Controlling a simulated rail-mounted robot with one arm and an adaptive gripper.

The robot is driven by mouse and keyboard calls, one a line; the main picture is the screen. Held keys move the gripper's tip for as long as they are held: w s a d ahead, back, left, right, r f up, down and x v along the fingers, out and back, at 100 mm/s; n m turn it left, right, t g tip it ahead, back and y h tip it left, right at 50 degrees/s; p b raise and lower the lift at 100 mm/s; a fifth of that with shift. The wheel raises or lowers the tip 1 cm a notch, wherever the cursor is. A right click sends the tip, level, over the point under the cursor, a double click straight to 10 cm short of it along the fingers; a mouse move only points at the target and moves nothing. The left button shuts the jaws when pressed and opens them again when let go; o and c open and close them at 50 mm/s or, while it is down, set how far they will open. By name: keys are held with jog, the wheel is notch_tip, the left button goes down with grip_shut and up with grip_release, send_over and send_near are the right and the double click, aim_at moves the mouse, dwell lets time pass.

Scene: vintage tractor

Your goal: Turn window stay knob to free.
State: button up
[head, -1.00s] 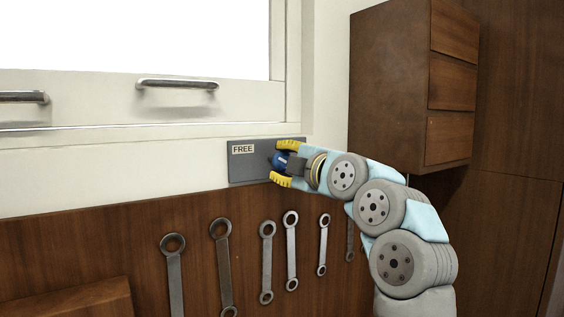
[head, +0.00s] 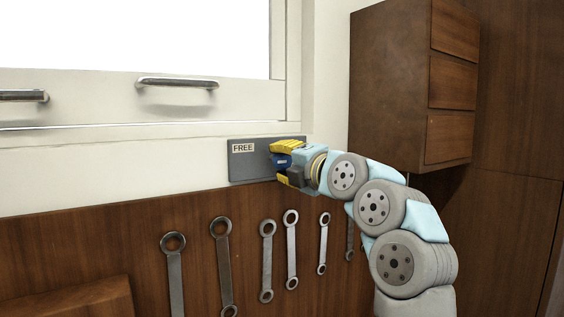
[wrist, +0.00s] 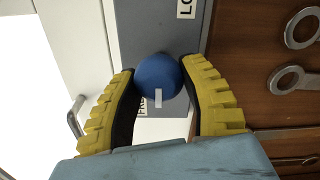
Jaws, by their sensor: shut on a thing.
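The window stay knob (head: 281,161) is blue and round, and it stands on a dark grey plate (head: 249,168) below the window. In the wrist view the knob (wrist: 157,76) sits between the two yellow ribbed fingers of my gripper (wrist: 159,68), with a short white mark on its lower side. My gripper (head: 277,163) is shut on the knob. A FREE label (head: 243,148) is on the plate's left end. In the wrist view, the partly hidden FREE label (wrist: 143,106) is below the knob, and a cut-off label starting "LO" (wrist: 186,8) is at the top.
Several wrenches (head: 267,262) hang on the wood panel below the plate. The window frame (head: 110,98) with metal handles (head: 178,83) is above left. A wooden cabinet (head: 395,85) juts out at the right, above my arm.

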jog(key=shift+f, duration=0.15)
jog(key=o, duration=1.2)
jog(key=shift+s+d+r, duration=0.2)
jog(key=shift+s, duration=0.1)
jog(key=v, duration=1.1)
jog(key=shift+s+f, duration=0.1)
jog(key=shift+f, duration=0.05)
